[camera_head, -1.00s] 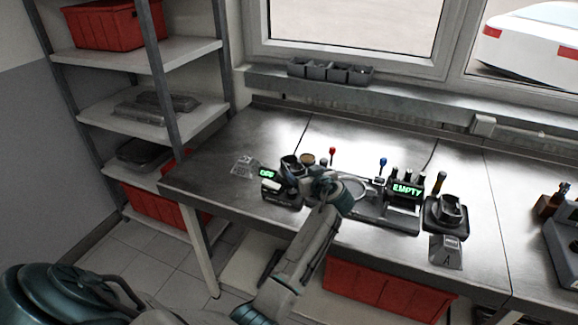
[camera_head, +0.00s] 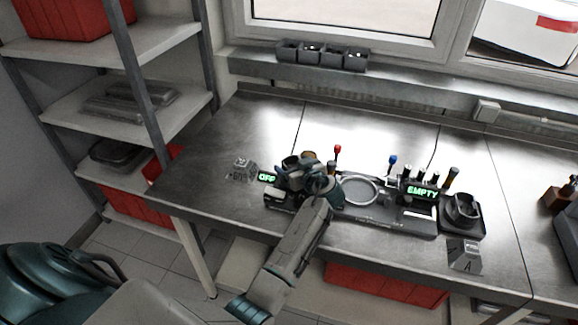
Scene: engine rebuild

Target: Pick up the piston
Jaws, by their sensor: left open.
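My left gripper (camera_head: 296,176) is over the workbench at the small unit with the green OFF display (camera_head: 267,177). Its jaws are open, but they are small and dark and partly hidden by the wrist. Dark round parts and a tan-topped round part (camera_head: 309,156) sit right around the jaws. I cannot tell which of them is the piston, or whether the jaws touch it. A grey, hollow round part (camera_head: 464,209) stands in a dark holder at the right, well away from the gripper. My right gripper is not in view.
A tray fixture with a light ring (camera_head: 359,189) and a green EMPTY display (camera_head: 422,191) lies right of my gripper. A red-topped lever (camera_head: 337,150) and a blue-topped lever (camera_head: 392,161) stand behind. The steel bench (camera_head: 215,150) is clear at the left.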

